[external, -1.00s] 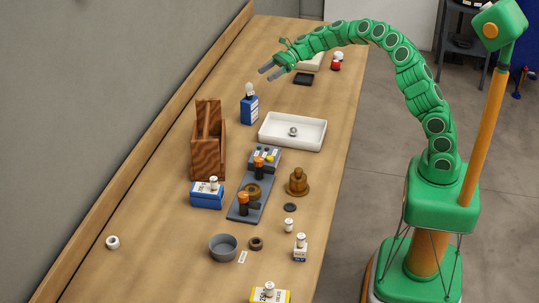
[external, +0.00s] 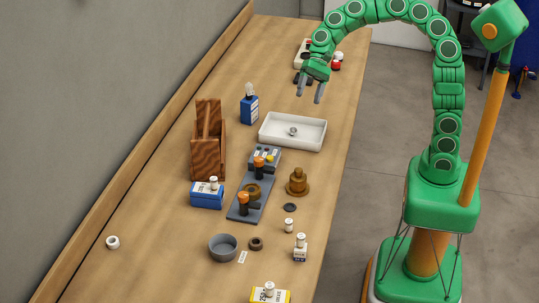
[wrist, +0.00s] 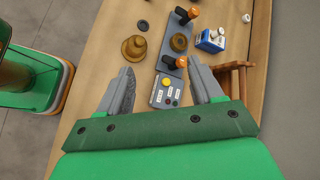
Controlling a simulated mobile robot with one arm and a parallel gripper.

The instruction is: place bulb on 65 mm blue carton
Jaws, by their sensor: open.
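A pale bulb-shaped piece (external: 249,90) stands on top of an upright blue carton (external: 249,112) at the back left of the bench. A wider blue carton (external: 206,201) with a white label lies nearer, with a small white cylinder (external: 214,183) on it; this carton also shows in the wrist view (wrist: 208,42). The carton sizes are too small to read. My gripper (external: 309,96) is open and empty, above the bench behind the white tray, to the right of the upright carton and apart from it. It also shows open in the wrist view (wrist: 163,82).
The white tray (external: 275,140) holds a small round metal part. A wooden rack (external: 207,150) stands by the wall side. A grey fixture (external: 240,210) with orange-topped posts and a brass bell-shaped piece (external: 297,183) fill the middle. A yellow carton (external: 283,297) is in front.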

